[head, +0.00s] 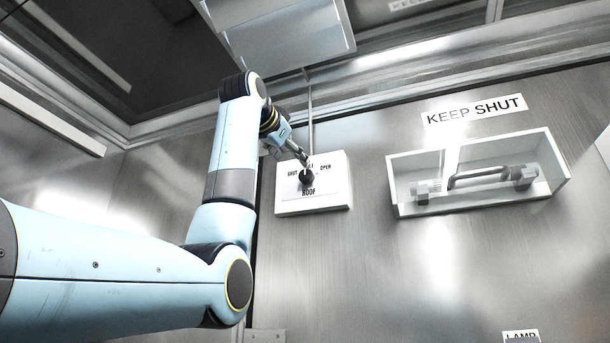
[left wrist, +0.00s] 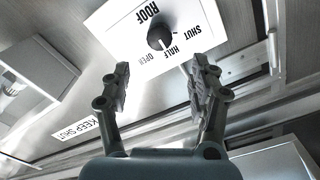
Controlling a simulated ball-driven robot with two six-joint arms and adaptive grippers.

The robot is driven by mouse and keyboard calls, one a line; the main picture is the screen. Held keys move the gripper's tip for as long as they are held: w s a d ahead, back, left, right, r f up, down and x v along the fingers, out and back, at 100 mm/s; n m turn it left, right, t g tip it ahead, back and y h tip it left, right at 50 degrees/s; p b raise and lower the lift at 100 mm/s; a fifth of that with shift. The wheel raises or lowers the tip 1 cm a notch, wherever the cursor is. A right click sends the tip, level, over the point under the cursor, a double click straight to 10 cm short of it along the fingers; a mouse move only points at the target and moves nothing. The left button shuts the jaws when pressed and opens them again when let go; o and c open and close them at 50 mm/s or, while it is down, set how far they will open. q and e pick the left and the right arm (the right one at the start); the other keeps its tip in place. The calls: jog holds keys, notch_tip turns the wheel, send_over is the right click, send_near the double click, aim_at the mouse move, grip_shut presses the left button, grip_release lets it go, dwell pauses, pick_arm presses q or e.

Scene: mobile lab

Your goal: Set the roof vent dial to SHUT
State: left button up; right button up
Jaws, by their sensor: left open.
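The roof vent dial (head: 307,177) is a round black knob on a white wall box (head: 333,197) marked SHUT, OPEN and ROOF. In the left wrist view the dial (left wrist: 160,37) appears upside down, with SHUT, HALF and OPEN around it. A pale mark on the knob seems to face HALF, but it is small. My left gripper (head: 304,159) is in front of the box and partly covers the HALF label in the head view. In the left wrist view its fingers (left wrist: 159,75) are spread and empty, with the dial beyond the fingertips. My right gripper is out of view.
A recessed white box with a metal handle (head: 490,175) is right of the dial, under a KEEP SHUT sign (head: 474,110). A thin conduit (head: 310,110) runs up from the dial box. A pale overhead unit (head: 280,40) hangs above. A LAMP label (head: 521,337) is low right.

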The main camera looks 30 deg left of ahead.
aim_at(305, 174)
pick_arm(q)
jog(key=p+x, duration=0.4)
jog(key=x, duration=0.5)
jog(key=shift+w, duration=0.15)
jog(key=shift+w+a+f+p, duration=0.1)
jog(key=shift+w+f+p, duration=0.05)
jog(key=shift+w+p, duration=0.2)
jog(key=shift+c, duration=0.4)
jog(key=c, duration=0.9)
jog(key=shift+c, duration=0.9)
